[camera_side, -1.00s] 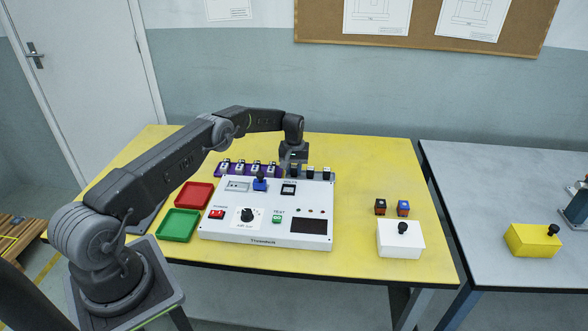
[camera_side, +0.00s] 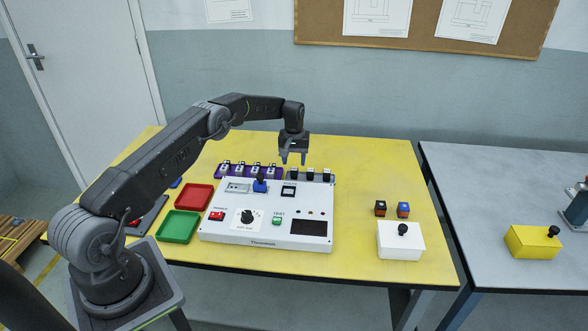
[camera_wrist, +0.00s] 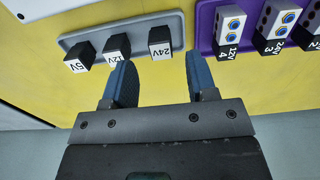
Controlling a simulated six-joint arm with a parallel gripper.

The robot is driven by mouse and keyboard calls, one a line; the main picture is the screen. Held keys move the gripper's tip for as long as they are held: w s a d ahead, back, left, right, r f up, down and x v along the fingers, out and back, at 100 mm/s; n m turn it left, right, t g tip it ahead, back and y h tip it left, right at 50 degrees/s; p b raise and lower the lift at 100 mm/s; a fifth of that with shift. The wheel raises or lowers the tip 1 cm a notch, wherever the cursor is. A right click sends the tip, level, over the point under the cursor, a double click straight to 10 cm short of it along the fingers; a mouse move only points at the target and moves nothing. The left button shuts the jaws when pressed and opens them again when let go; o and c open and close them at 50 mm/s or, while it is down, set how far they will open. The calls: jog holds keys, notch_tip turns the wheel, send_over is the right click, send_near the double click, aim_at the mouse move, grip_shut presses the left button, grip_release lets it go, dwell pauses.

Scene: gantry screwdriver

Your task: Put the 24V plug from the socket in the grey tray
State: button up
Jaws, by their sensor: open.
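The black 24V plug (camera_wrist: 160,42) with a white label stands in the grey tray (camera_wrist: 135,25), at the end nearest the purple rack. In the side view the 24V plug (camera_side: 294,173) is behind the white box. My gripper (camera_side: 294,160) is open, empty and raised just above that plug. In the wrist view the open fingers (camera_wrist: 161,62) point toward the plug, apart from it. The black-framed socket (camera_side: 288,190) on the white box shows no plug in it.
The 12V plug (camera_wrist: 117,48) and 5V plug (camera_wrist: 79,57) stand in the same tray. The purple rack (camera_wrist: 204,28) holds several labelled plugs beside it. The white box (camera_side: 215,232) has a blue part with a black knob (camera_side: 260,184) standing on top. Red (camera_side: 194,197) and green (camera_side: 179,226) trays lie left.

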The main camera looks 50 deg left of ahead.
notch_tip(320, 180, up, 7)
notch_tip(320, 180, up, 14)
jog(key=m+t, duration=0.1)
jog(key=m, duration=0.1)
send_over(294, 169)
jog(key=s+d, duration=0.3)
jog(key=d, duration=0.4)
jog(key=s+d+r+m+t, duration=0.2)
jog(key=s+d+r+m, duration=0.1)
jog(key=s+d+r, duration=0.75)
jog(key=s+d+f+m+t, duration=0.1)
jog(key=s+d, duration=0.3)
jog(key=s, duration=0.8)
jog(key=s+d+f+m+t, duration=0.1)
jog(key=s+d+m, duration=0.2)
jog(key=s, duration=1)
jog(key=shift+d+f+t, duration=0.15)
jog(key=shift+d+t, duration=0.15)
jog(key=shift+d, duration=0.6)
